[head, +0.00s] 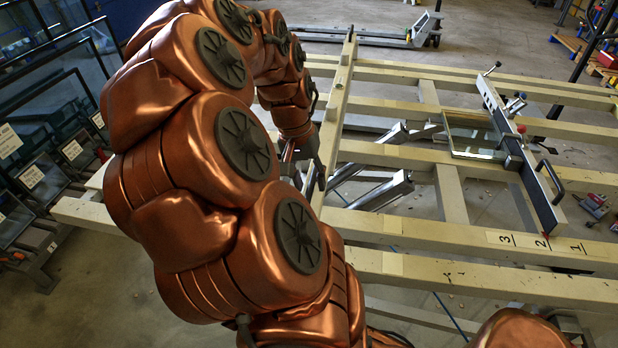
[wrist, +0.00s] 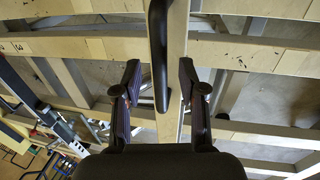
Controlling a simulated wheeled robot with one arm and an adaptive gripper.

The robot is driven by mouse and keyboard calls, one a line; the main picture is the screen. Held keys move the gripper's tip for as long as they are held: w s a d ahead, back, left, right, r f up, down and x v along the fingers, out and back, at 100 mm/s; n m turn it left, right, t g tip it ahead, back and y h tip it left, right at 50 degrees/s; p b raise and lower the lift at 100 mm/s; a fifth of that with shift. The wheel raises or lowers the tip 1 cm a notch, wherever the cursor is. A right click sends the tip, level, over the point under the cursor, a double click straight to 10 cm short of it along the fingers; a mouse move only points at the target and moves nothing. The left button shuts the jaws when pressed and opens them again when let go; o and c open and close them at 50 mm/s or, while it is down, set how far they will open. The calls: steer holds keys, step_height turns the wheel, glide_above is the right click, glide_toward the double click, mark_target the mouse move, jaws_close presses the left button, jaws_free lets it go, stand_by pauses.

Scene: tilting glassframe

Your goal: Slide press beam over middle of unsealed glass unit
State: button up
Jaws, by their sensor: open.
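A pale cream crossbeam (head: 336,112) with a long black handle, apparently the press beam, spans the frame left of the glass. In the wrist view, the black handle (wrist: 159,60) and the crossbeam (wrist: 177,40) lie between my fingers. My gripper (wrist: 160,82) is open, one finger on each side, with gaps visible and no grip on the handle. In the head view my gripper (head: 308,165) is partly hidden by my arm beside the crossbeam. The glass unit (head: 470,140) lies flat on the rails to the right, clear of the crossbeam.
A black and silver bar (head: 514,148) with clamps and its own handle (head: 552,178) stands along the glass's right side. Its front end is near marks 3, 2, 1 on the front rail (head: 450,232). Metal struts (head: 372,180) show below the rails. Racks (head: 40,170) stand at left.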

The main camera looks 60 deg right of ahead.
steer(key=shift+c, duration=0.3)
jaws_close()
stand_by(0.3)
